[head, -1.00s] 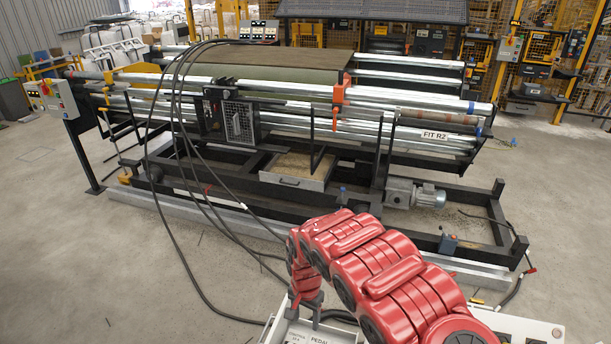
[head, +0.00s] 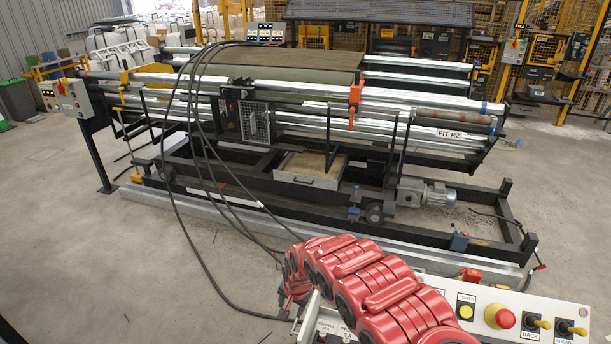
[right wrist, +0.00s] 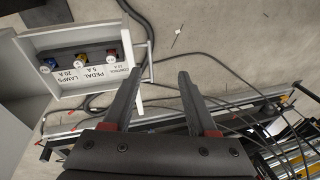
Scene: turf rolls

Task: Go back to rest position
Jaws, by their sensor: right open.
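My red right arm reaches in from the bottom of the head view, bent over a white control box. My left gripper is not in view.
A white control panel (head: 484,301) with a yellow button, a red button and switches is at the lower right. The turf roll machine (head: 300,130) stands ahead, with black cables (head: 178,215) hanging to the floor. Bare concrete floor (head: 80,240) is clear at the left.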

